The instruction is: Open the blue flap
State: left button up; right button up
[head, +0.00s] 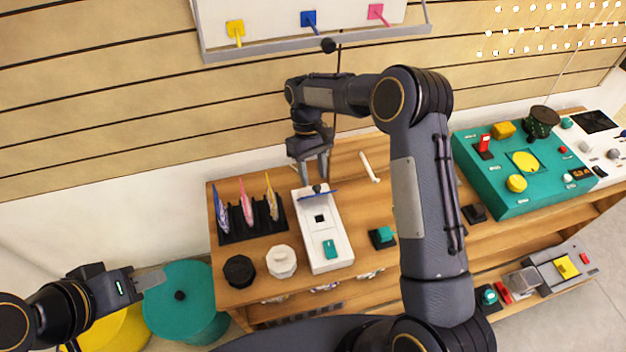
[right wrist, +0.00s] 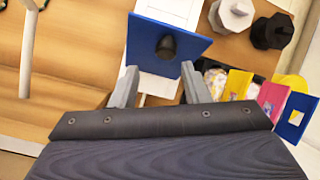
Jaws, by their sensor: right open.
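The blue flap (head: 306,198) is on the white box (head: 329,257) on the wooden table. In the head view it shows as a thin slanted blue strip, almost edge-on. In the right wrist view the blue flap (right wrist: 145,32) shows its broad face with a dark knob (right wrist: 167,46). My right gripper (head: 315,178) is open just above and behind the flap. In the right wrist view its fingers (right wrist: 160,86) are spread, with the knob ahead of the gap; contact is not clear. My left gripper (head: 150,281) is empty at lower left, away from the box; its finger gap is unclear.
A black rack (head: 250,235) with several colourful packets stands left of the box. White (head: 281,262) and black (head: 239,271) knobbed objects sit in front of it. A white stick (head: 370,167) is at the right. A teal console (head: 520,165) stands further right.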

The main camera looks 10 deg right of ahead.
jog(key=s+a+r+b, duration=0.1)
jog(key=s+a+r, duration=0.2)
jog(key=s+r, duration=0.8)
jog(key=s, duration=0.2)
jog(key=shift+s+a+r, duration=0.2)
jog(key=shift+s+r, duration=0.1)
jog(key=shift+r, duration=0.1)
